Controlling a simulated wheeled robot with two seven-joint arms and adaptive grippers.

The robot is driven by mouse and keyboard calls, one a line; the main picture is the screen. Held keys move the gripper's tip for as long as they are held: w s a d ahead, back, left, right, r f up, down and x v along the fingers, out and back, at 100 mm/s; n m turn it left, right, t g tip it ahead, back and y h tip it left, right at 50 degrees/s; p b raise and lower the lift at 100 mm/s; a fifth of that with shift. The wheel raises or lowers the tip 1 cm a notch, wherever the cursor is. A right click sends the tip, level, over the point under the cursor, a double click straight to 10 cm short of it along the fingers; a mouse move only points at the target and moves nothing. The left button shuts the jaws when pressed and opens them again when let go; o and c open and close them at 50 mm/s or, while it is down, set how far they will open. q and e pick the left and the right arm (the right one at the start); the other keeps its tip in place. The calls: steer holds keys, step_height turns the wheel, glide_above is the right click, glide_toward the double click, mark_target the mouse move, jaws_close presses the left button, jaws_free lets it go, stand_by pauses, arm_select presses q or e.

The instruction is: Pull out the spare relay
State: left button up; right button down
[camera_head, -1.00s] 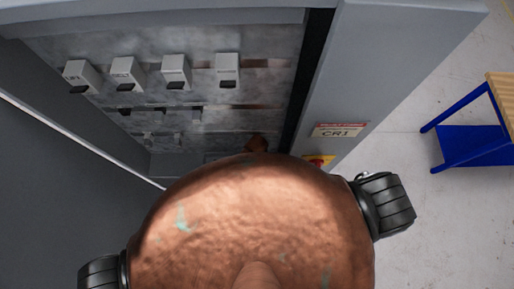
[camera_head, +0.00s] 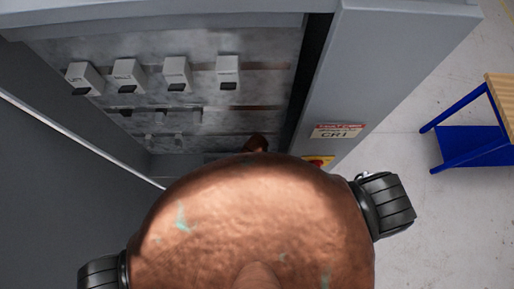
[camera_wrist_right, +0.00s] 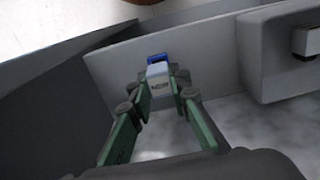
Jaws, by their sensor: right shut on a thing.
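My right gripper (camera_wrist_right: 161,88) shows in the right wrist view, its green-sided fingers closed on a small block (camera_wrist_right: 157,71). The block has a pale grey face with dark lettering that I cannot read, and a blue far end. I cannot tell for sure that it is the spare relay, or whether it is seated in anything. In the head view a row of pale grey modules sits on the cabinet's back panel; the rightmost module (camera_head: 228,72) has a label too small to read. Neither gripper shows in the head view, where my copper-coloured body hides the lower cabinet.
The cabinet's right side (camera_head: 370,80) carries a CR1 label (camera_head: 337,132) and borders the opening. A smaller row of dark fittings (camera_head: 180,115) lies below the modules. A blue-legged table (camera_head: 470,145) stands at the right on open floor.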

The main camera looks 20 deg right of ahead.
stand_by(0.3)
steer(key=shift+r, duration=2.5)
